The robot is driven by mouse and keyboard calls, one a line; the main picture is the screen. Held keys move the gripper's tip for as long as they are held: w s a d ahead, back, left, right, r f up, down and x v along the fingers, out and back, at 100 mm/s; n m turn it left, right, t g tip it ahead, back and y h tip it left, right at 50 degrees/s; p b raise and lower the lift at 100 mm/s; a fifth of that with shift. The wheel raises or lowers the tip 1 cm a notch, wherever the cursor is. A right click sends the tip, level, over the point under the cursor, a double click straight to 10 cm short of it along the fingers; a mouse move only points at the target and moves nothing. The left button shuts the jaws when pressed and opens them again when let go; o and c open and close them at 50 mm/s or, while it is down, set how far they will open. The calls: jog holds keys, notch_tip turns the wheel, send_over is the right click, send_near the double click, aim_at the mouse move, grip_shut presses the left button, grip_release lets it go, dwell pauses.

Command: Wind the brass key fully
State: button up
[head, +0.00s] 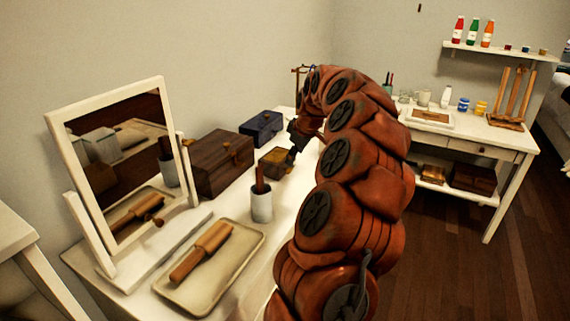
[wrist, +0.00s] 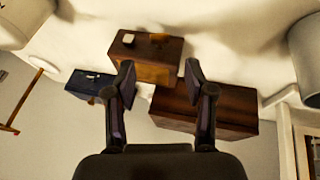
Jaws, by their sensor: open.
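A small brown box with a yellowish face (head: 275,162) stands on the white dressing table; it also shows in the wrist view (wrist: 145,68). My arm hides part of the table.
A larger wooden box (head: 222,165) and a dark blue box (head: 262,126) stand close by. A white cup (head: 261,206) with a brown handle in it, a tray (head: 235,268) with a wooden roller-like object, and a tilted mirror (head: 120,150) are nearer. A side table (head: 480,135) is at right.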

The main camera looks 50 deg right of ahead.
aim_at(289, 170)
jog(key=p+x, duration=0.1)
jog(key=x, duration=0.6)
jog(key=shift+d+f, duration=0.1)
jog(key=shift+c, duration=0.4)
grip_shut()
